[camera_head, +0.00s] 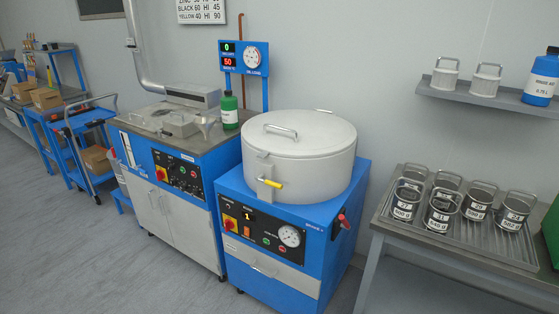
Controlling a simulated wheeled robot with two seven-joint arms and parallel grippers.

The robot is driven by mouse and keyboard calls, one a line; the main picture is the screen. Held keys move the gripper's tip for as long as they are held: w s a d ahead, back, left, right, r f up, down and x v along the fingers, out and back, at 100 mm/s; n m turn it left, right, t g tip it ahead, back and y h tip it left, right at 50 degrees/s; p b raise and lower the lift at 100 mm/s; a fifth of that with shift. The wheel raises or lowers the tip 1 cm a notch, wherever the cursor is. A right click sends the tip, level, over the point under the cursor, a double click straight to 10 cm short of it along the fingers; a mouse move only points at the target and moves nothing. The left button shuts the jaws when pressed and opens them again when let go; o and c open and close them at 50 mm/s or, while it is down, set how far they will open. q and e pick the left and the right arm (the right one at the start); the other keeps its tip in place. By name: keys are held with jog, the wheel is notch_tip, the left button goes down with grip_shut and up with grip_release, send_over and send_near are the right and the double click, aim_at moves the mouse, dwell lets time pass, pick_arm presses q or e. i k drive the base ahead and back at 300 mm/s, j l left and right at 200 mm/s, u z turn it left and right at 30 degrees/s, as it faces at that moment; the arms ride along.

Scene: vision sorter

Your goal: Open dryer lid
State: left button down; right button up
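The dryer, which I take to be the round grey-white drum on a blue cabinet (270,209), stands in the middle of the view. Its lid (320,130) is flat, round and shut, with a metal bar handle (282,131) on top. A latch with a yellow grip (271,183) sits at the drum's front, below the lid's rim. I cannot tell whether this latch is fastened. Neither of my grippers shows in this view.
Left of the dryer stands a blue machine with a metal top (155,127) and a green bottle (229,110). A red-handled lever (343,218) juts from the dryer's right side. At right, a bench (385,220) bears several labelled canisters. Floor (160,275) in front is clear.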

aim_at(302, 131)
jog(key=i+j+z, duration=0.15)
jog(key=z, duration=0.25)
jog(key=i+j+z, duration=0.25)
jog(key=z, duration=0.2)
